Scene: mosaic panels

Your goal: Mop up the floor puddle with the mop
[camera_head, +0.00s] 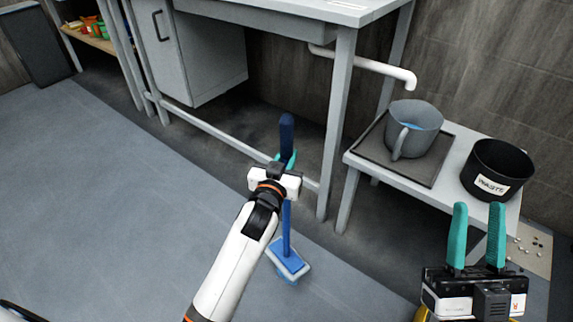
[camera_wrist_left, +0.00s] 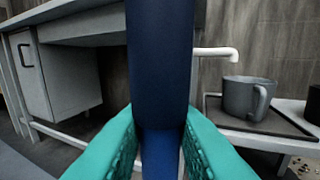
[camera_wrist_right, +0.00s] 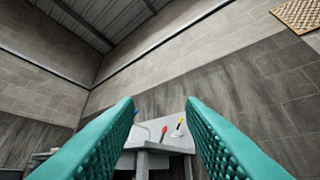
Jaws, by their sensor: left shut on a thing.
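The mop has a dark blue grip (camera_head: 287,133), a blue shaft and a blue head (camera_head: 287,258) with a pale pad underneath. It stands nearly upright, its head at the grey floor in front of the workbench. My left gripper (camera_head: 288,158) is shut on the mop's handle. In the left wrist view the handle (camera_wrist_left: 160,60) runs between the teal fingers. My right gripper (camera_head: 478,206) is open and empty at the lower right; its parted fingers also show in the right wrist view (camera_wrist_right: 160,105). I cannot make out a distinct puddle; the floor under the bench is darker.
A grey workbench (camera_head: 343,110) with a cabinet (camera_head: 205,60) stands behind the mop. A white pipe (camera_head: 375,66) ends above a low table holding a grey jug (camera_head: 415,120) on a dark tray (camera_head: 440,165) and a black waste bin (camera_head: 485,165). Floor at left is clear.

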